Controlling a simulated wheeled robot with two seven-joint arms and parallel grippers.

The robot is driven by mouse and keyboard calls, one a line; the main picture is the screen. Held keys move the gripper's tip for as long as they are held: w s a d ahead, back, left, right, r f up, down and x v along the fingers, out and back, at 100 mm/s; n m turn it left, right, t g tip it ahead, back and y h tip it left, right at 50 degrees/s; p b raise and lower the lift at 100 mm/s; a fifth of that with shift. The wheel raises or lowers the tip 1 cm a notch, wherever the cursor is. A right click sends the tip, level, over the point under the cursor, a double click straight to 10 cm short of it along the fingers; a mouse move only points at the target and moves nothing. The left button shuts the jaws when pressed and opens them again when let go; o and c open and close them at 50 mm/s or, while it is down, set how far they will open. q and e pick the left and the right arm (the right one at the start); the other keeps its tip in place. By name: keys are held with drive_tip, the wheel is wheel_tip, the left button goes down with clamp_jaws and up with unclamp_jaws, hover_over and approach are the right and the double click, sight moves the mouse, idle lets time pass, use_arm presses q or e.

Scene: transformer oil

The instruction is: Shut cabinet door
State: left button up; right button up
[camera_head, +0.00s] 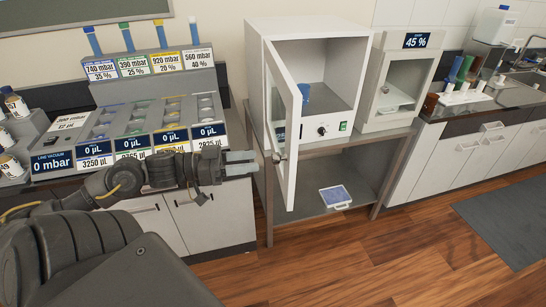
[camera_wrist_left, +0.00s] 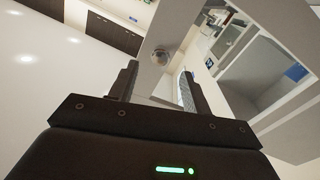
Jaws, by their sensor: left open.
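The white cabinet (camera_head: 310,27) stands on a metal table, and its door (camera_head: 293,150) stands open, swung out toward me. The door has a white frame, a glass pane and a round metal knob (camera_head: 277,157) low on its free side. My left gripper (camera_head: 243,163) is open and empty, just left of the door near the knob. In the left wrist view, the knob (camera_wrist_left: 162,56) shows ahead of the fingers (camera_wrist_left: 158,88), with the door frame (camera_wrist_left: 148,78) behind. I cannot tell whether the fingers touch the door. My right gripper is out of view.
A blue object (camera_head: 304,92) sits inside the cabinet. A smaller white cabinet reading 45 % (camera_head: 400,75) stands to its right. A dispensing station (camera_head: 150,120) is at left. The wooden floor (camera_head: 350,260) in front is clear.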

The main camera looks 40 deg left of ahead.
sight(272, 158)
use_arm(q)
drive_tip(key=shift+p+x, duration=0.45)
drive_tip(key=shift+x, duration=2.9)
clamp_jaws()
